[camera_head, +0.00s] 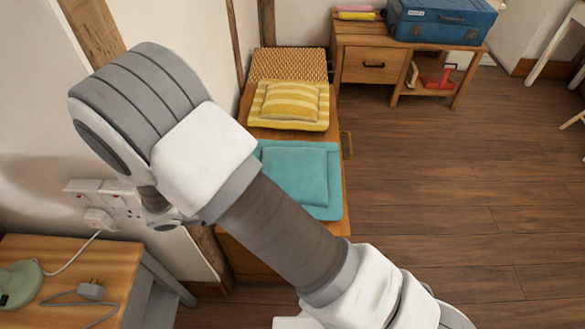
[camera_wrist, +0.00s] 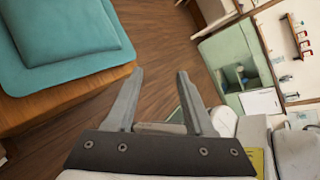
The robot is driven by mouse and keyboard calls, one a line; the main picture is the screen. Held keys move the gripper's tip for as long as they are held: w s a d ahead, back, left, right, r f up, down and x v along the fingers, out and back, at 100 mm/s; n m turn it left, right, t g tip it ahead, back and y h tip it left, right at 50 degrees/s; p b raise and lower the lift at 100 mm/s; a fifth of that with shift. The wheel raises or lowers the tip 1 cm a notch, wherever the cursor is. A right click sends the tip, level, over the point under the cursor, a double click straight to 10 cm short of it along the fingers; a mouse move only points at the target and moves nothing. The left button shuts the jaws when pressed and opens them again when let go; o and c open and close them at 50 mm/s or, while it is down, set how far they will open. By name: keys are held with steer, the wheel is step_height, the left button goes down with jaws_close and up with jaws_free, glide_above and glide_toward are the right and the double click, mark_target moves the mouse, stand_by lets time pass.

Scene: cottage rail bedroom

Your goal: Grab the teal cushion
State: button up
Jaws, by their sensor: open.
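The teal cushion (camera_head: 298,175) lies flat on a low wooden bench in the head view, partly hidden behind my arm. It seems to be a smaller pad on a larger teal one. It also shows in the wrist view (camera_wrist: 65,35) at the upper left, near the bench edge. My gripper (camera_wrist: 160,75) is open and empty in the wrist view, to the right of the cushion and apart from it. In the head view my gripper is not clearly visible; my arm crosses in front of the bench.
A yellow striped cushion (camera_head: 291,103) and a woven patterned pad (camera_head: 288,65) lie farther back on the bench (camera_head: 338,185). A wooden side table (camera_head: 375,50) with a blue case (camera_head: 440,20) stands behind. A desk (camera_head: 60,262) with a plug and cable is at lower left.

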steer(key=s+a+f+n+t+y+b, duration=0.1)
steer(key=s+a+f+n+t+b, duration=0.3)
steer(key=f+n, duration=0.55)
steer(key=s+a+f+n+t+y+b, duration=0.1)
steer(key=a+f+n+t+y, duration=0.1)
steer(key=f+n+t, duration=0.75)
steer(key=w+d+f+g, duration=0.1)
steer(key=w+d, duration=0.1)
steer(key=w, duration=0.1)
steer(key=w+d+m+b, duration=0.1)
steer(key=w+d, duration=0.1)
steer(key=w, duration=0.1)
steer(key=w+d+f+m+g+b, duration=0.1)
steer(key=w+d, duration=0.1)
steer(key=w, duration=0.2)
steer(key=shift+w+f+g, duration=0.1)
steer(key=shift+f+g, duration=0.2)
steer(key=shift+g, duration=0.05)
steer(key=w+d+b, duration=0.2)
steer(key=w+d, duration=0.1)
steer(key=shift+w+d+f, duration=0.1)
steer(key=shift+f, duration=0.25)
steer(key=shift+w+d+r, duration=0.1)
steer(key=shift+w+d, duration=0.1)
steer(key=shift+w, duration=0.15)
jaws_close()
